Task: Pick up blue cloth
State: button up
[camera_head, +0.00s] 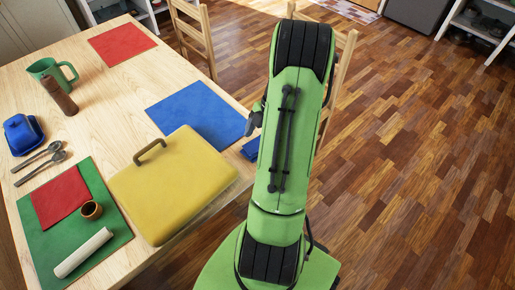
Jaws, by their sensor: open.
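A flat blue cloth (198,114) lies on the wooden table near its right edge, behind a yellow case. A second, smaller blue piece (251,150) shows at the table's edge, mostly hidden behind my green arm; I cannot tell whether it is cloth. My gripper (254,119) shows only in part, as dark pieces at the left side of my arm. It is open, beside the right corner of the blue cloth. I see nothing held in it, and its height above the table is unclear.
The yellow case (180,187) with a brown handle stands in front of the blue cloth. A green mug (50,72), a brown cylinder (60,97) and a red cloth (122,44) are farther left. Wooden chairs (193,35) stand at the table's far side.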

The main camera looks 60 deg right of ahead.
aim_at(258, 141)
jog(key=shift+x, duration=1.15)
jog(key=shift+r, duration=0.1)
jog(key=c, duration=1)
notch_tip(258, 141, up, 10)
jog(key=p, duration=0.3)
jog(key=shift+c, duration=0.2)
